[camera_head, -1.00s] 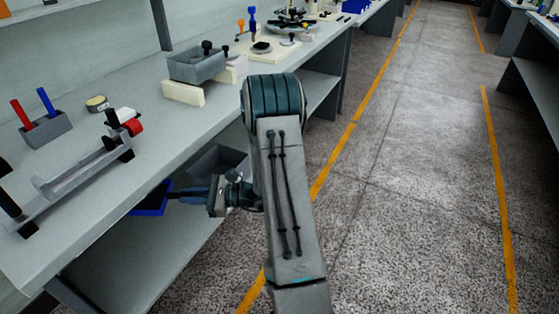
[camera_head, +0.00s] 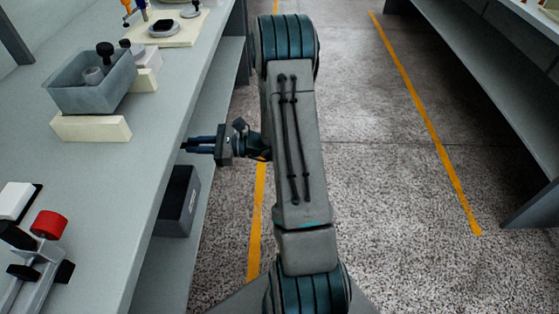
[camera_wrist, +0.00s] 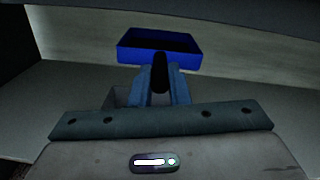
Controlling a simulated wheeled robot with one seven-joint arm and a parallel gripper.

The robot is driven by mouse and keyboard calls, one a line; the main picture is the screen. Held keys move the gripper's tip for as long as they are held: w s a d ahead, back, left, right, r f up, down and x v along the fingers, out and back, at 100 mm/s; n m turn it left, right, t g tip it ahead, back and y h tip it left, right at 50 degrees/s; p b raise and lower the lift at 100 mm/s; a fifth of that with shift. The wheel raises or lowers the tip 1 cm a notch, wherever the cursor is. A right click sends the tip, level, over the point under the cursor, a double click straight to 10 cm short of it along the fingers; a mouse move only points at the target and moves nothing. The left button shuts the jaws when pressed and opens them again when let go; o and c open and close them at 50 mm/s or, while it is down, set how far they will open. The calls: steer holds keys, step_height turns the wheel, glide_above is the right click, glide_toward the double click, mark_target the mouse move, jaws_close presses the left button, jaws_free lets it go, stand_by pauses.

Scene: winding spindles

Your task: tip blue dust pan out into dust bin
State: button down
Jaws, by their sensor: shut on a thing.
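The blue dust pan (camera_wrist: 130,55) shows in the wrist view as a shallow blue tray with a dark inside, held out ahead of my gripper. Its black handle (camera_wrist: 160,66) runs back between the fingers. My gripper (camera_head: 192,146) is shut on that handle. In the head view it reaches left under the bench top, which hides the pan. The dust bin (camera_head: 172,224), a dark open box, stands on the lower shelf beside the aisle, nearer than my gripper. A grey box edge beside the fingers in the wrist view may be the bin; I cannot tell. The pan's contents are too dark to make out.
The bench top (camera_head: 150,165) overhangs the lower shelf (camera_head: 215,120) close above my gripper. On it stand a grey tray (camera_head: 95,90), a cream block (camera_head: 90,128) and a fixture with a red knob (camera_head: 48,224). The aisle floor (camera_head: 380,150) is clear.

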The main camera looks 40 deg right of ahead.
steer(key=s+d+f+b, duration=0.4)
steer(key=s+d+b, duration=0.3)
steer(key=b, duration=0.2)
steer(key=s+d+f+b, duration=0.4)
steer(key=s+d+b, duration=0.3)
steer(key=d+b, duration=0.1)
steer(key=w+a+m+p, duration=0.9)
steer(key=a+m+p, duration=0.4)
steer(key=m+p, duration=0.1)
steer(key=shift+w+r, duration=0.25)
steer(key=shift+w, duration=0.1)
stand_by(0.6)
steer(key=shift+w+a+r, duration=0.1)
